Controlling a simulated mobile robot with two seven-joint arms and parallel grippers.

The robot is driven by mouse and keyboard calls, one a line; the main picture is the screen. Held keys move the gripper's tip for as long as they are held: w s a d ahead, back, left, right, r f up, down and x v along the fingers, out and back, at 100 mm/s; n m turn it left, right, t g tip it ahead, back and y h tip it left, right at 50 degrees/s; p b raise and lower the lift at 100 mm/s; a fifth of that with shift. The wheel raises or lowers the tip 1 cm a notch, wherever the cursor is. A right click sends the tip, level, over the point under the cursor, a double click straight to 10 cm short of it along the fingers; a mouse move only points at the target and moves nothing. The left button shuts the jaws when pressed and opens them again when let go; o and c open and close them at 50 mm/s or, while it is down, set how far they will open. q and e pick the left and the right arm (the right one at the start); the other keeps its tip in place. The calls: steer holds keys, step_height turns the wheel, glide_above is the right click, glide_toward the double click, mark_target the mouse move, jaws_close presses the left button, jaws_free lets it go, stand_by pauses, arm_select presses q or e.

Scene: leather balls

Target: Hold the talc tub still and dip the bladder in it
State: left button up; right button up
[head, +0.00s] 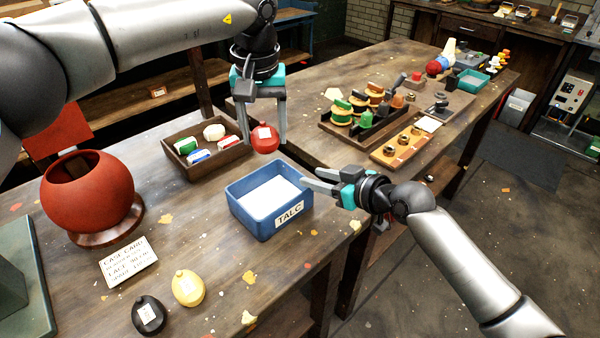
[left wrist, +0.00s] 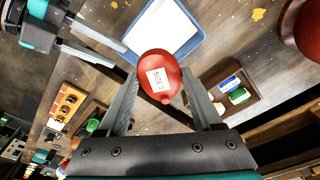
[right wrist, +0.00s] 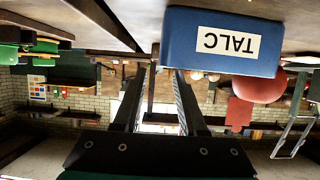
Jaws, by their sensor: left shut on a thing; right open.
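The blue talc tub (head: 262,215), labelled TALC, stands on the bench with white powder (head: 270,193) inside. My left gripper (head: 264,140) is shut on a red bladder (head: 265,138), which hangs above the bench just behind the tub; its SIZE label shows in the left wrist view (left wrist: 160,92). My right gripper (head: 318,188) is open and empty, its fingers pointing at the tub's right side. In the right wrist view the tub (right wrist: 225,60) is just ahead of the fingers. I cannot tell whether a fingertip touches it. A yellow bladder (head: 188,288) and a black bladder (head: 148,315) lie at the front.
A red leather case (head: 88,192) on a ring and a card (head: 128,261) are at left. A second table (head: 330,85) with trays is behind right. The bench in front of the tub is mostly clear.

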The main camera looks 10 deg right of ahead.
mark_target(271, 200)
steer(key=shift+x, duration=3.75)
steer(key=shift+r, duration=0.1)
steer(key=shift+c, duration=0.2)
jaws_close()
arm_select(q)
steer(key=shift+f+n+y, duration=0.15)
steer(key=shift+f+n, duration=0.9)
steer(key=shift+f, duration=1.4)
steer(key=shift+f+n+y, duration=0.1)
steer(key=shift+f+n, duration=0.9)
steer(key=shift+f, duration=1.5)
steer(key=shift+f+n+y, duration=0.15)
steer(key=shift+f+n, duration=0.9)
steer(key=shift+f, duration=1.4)
